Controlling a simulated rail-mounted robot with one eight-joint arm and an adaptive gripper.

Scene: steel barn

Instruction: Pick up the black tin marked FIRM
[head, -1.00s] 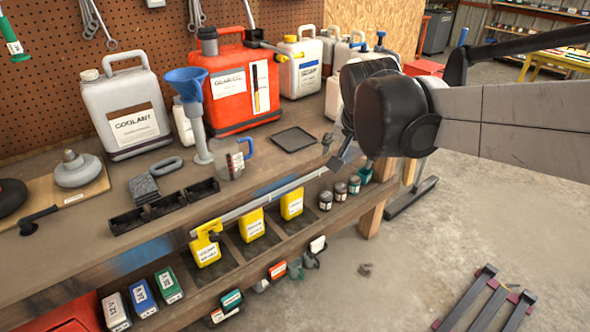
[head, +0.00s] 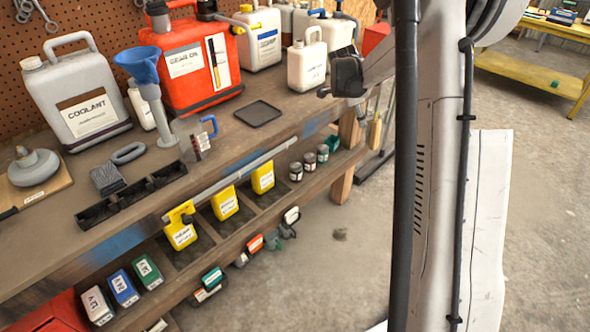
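Three small dark tins with pale labels stand in a row on the lower shelf, below the bench's right end: a near one (head: 296,172), a middle one (head: 309,161) and a far one (head: 323,153). Their labels are too small to read, so I cannot tell which is marked FIRM. My gripper (head: 338,92) is above the right end of the bench, higher than the tins and apart from them. It is dark and partly hidden by my arm; its fingers are too unclear to tell open from shut.
The bench (head: 240,145) holds a coolant jug (head: 85,108), a red gear oil can (head: 190,85), a white jug (head: 306,66) and a black tray (head: 258,114). Yellow bottles (head: 225,204) stand in front of the lower shelf's tins. Open floor (head: 340,270) lies to the right.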

